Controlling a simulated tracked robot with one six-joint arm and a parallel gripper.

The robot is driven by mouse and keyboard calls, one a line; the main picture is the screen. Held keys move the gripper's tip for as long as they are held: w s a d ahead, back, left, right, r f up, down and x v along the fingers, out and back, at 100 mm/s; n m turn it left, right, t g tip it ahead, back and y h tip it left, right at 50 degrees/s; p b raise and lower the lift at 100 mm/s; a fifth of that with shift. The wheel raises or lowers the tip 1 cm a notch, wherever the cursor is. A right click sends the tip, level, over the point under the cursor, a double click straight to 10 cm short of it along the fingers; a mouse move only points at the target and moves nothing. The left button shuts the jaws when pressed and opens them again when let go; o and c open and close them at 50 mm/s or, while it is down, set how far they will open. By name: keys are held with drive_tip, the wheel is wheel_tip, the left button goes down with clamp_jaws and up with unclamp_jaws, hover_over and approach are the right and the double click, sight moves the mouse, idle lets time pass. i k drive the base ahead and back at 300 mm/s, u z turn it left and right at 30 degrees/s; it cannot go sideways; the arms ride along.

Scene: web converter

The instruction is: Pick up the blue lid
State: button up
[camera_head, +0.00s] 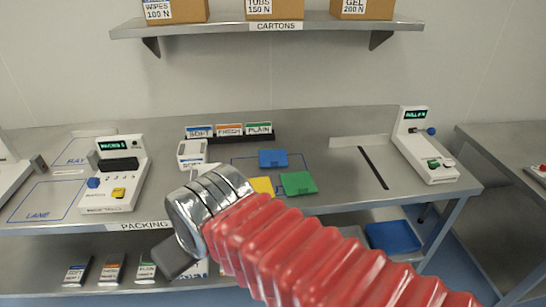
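The blue lid (273,158) lies flat on the grey packing bench, inside a blue outlined area behind the green and yellow lids. The green lid (298,183) lies in front of it to the right. The yellow lid (261,185) lies in front of it, partly hidden by my arm. My red ribbed arm reaches in from the lower right to a chrome wrist. A dark part of my gripper (173,258) shows at the lower left, in front of the bench edge and apart from the blue lid. Its fingers are not clear, and I cannot see whether it holds anything.
A rack of SOFT, FRESH and PLAIN packs (229,132) stands behind the lids. One machine (115,178) stands at the left, another (425,145) at the right. A carton shelf (270,27) hangs above. A blue tray (393,236) sits below the bench.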

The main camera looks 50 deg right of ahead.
sight(278, 158)
drive_tip(key=i, duration=0.85)
drive_tip(key=u, duration=0.05)
